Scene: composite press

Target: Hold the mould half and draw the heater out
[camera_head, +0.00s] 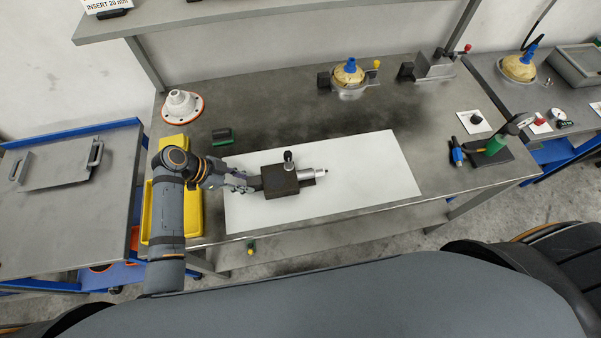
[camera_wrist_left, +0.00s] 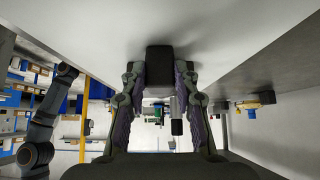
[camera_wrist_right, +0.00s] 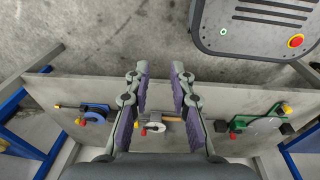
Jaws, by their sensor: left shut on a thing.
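The mould half, a dark block (camera_head: 280,181), sits on or just over the white sheet (camera_head: 375,160) on the bench. A dark knobbed post (camera_head: 288,157) stands at its far side. My left gripper (camera_head: 252,183) is shut on the block's left end. The block (camera_wrist_left: 160,66) also shows between the fingers in the left wrist view. My right gripper (camera_wrist_right: 159,74) is open and empty, outside the head view.
A yellow tray (camera_head: 194,222) lies under my left arm. A white cone on a flange (camera_head: 182,106) and a green-black piece (camera_head: 222,136) lie behind. A stand with a green part (camera_head: 492,150) is at the right. The sheet's right half is clear.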

